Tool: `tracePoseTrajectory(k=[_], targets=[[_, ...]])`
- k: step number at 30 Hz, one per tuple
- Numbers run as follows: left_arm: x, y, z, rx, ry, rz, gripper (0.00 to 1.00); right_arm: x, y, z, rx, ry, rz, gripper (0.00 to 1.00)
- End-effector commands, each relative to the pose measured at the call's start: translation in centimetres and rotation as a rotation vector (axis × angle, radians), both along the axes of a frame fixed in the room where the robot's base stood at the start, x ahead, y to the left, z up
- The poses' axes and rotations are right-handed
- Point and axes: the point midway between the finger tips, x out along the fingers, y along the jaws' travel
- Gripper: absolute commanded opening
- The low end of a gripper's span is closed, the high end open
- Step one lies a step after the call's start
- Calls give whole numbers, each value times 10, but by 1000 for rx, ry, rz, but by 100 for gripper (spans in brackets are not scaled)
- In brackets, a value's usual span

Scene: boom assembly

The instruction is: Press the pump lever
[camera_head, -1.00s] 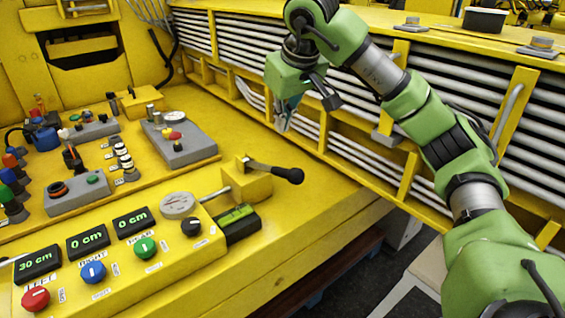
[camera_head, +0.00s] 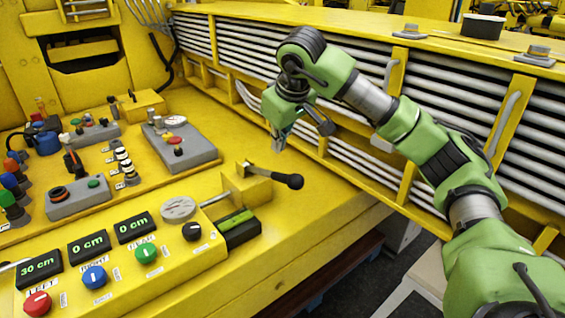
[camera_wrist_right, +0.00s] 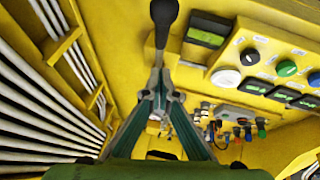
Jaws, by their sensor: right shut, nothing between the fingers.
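The pump lever (camera_head: 288,180) is a dark rod with a black rounded grip, sticking out to the right from a yellow block (camera_head: 249,187) on the control bench. My right gripper (camera_head: 279,143) points down, shut and empty, above and behind the lever in the head view. A gap shows between its tips and the lever there. In the right wrist view the black lever grip (camera_wrist_right: 164,14) is at the top, and its rod runs down toward my fingertips (camera_wrist_right: 159,75). I cannot tell contact from this view. My left gripper is not in view.
A yellow panel (camera_head: 120,285) with displays, coloured knobs and a round gauge (camera_head: 178,208) lies left of the lever. A black box with a green display (camera_head: 237,228) sits in front of it. A wall of grey pipes (camera_head: 330,120) rises behind.

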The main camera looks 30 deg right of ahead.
Motion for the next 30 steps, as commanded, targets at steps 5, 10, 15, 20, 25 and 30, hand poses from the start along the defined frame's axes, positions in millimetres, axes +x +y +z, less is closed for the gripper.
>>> tracePoseTrajectory(k=[5,10,15,20,25,30], targets=[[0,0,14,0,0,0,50,16,-5,-33,0,5,-3,0],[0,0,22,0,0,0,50,9,-11,-56,-2,2,-1,0],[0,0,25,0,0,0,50,5,-13,-69,0,1,-2,0],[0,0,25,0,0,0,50,4,-13,-73,1,-1,-1,0],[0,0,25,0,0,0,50,4,-13,-73,1,-1,-1,0],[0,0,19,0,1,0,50,4,-9,-77,-1,-8,2,0]])
